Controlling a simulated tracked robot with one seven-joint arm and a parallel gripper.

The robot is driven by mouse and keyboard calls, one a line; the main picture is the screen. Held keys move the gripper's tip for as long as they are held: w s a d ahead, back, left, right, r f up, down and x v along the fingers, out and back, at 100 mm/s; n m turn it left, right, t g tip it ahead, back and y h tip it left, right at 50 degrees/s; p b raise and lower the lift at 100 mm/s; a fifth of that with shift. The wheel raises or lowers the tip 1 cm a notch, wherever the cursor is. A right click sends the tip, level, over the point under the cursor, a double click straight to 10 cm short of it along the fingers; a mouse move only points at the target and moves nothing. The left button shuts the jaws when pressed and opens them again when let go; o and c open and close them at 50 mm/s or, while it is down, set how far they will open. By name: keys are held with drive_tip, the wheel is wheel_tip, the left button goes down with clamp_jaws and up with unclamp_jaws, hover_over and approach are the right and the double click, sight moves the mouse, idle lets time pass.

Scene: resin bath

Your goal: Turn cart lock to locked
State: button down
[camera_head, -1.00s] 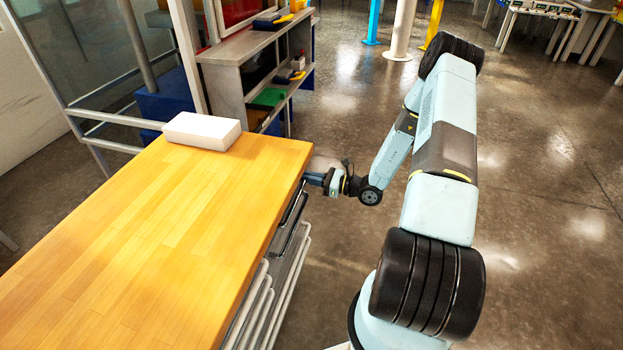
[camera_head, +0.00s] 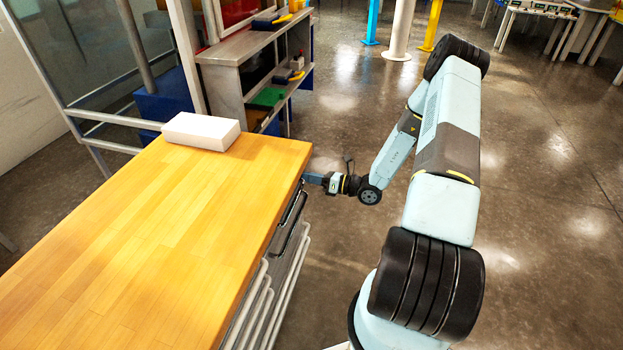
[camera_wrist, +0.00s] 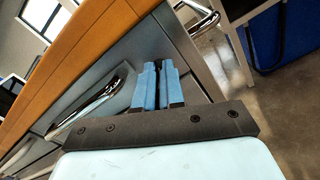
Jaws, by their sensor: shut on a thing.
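The cart (camera_head: 150,235) has a wooden top and grey drawer fronts with metal handles, seen on the left in the head view. My gripper (camera_wrist: 158,66) shows in the wrist view with its blue fingers close together against the grey drawer front, just below the wooden edge. In the head view my gripper (camera_head: 309,179) reaches the cart's right side near its far corner. It is shut on a small dark part (camera_wrist: 158,64), probably the cart lock, which the fingers mostly hide. The lock's position cannot be read.
A curved metal drawer handle (camera_wrist: 98,95) is left of my fingers in the wrist view. A white block (camera_head: 201,131) lies on the cart top's far end. A grey shelf unit (camera_head: 228,85) stands behind the cart. The floor to the right is open.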

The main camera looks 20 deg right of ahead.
drive_tip(key=m, duration=1.2)
drive_tip(key=shift+f+m, duration=0.3)
drive_tip(key=shift+f, duration=0.05)
idle(0.4)
drive_tip(key=c, duration=1.2)
unclamp_jaws()
drive_tip(key=shift+w, duration=0.15)
drive_tip(key=shift+c, duration=0.2)
drive_tip(key=shift+d, duration=0.1)
drive_tip(key=v, duration=1.3)
drive_tip(key=shift+d, duration=0.3)
